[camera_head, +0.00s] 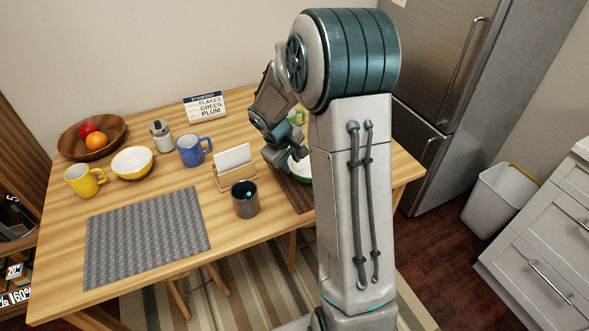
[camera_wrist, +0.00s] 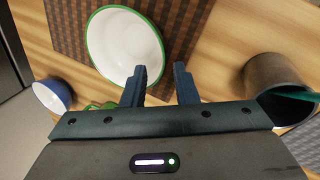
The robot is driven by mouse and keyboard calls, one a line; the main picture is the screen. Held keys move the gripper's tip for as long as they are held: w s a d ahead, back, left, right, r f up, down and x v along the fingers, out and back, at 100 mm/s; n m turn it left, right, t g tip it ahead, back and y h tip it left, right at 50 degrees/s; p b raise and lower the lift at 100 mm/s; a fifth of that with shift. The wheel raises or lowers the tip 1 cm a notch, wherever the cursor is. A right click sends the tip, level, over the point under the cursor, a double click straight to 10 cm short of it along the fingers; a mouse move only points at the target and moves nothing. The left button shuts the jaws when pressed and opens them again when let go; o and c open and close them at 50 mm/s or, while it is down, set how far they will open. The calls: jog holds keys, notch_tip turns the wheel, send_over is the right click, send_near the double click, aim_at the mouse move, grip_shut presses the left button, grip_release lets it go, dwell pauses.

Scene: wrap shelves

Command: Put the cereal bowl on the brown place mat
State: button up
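A white bowl with a green rim (camera_wrist: 125,45) sits over the brown woven place mat (camera_wrist: 70,30) in the wrist view and looks upright. In the head view the bowl (camera_head: 300,168) and the brown mat (camera_head: 296,194) are partly hidden by my arm. My gripper (camera_wrist: 161,80) is open, its two blue fingers apart. The left finger overlaps the bowl's near rim in the picture, and the right finger is outside the bowl. I cannot tell whether either finger touches it.
A dark cup (camera_head: 245,199) and a napkin holder (camera_head: 235,170) stand left of the mat. A green mug (camera_head: 297,117) and a blue-sided bowl (camera_wrist: 52,95) are close by. A yellow bowl (camera_head: 132,163), mugs, a fruit bowl (camera_head: 70,143) and a grey mat (camera_head: 145,238) lie farther left.

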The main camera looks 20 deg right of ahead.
jog(key=s+a+r+m, duration=0.2)
jog(key=s+a+r, duration=0.3)
jog(key=s+r, duration=0.6)
jog(key=s+a+r+m+y, duration=0.1)
jog(key=s+a, duration=0.1)
jog(key=s, duration=0.4)
jog(key=s+a+r+m+t+y, duration=0.1)
jog(key=s+a+m+y, duration=0.1)
jog(key=s, duration=0.4)
jog(key=shift+s+a, duration=0.35)
jog(key=shift+a, duration=0.05)
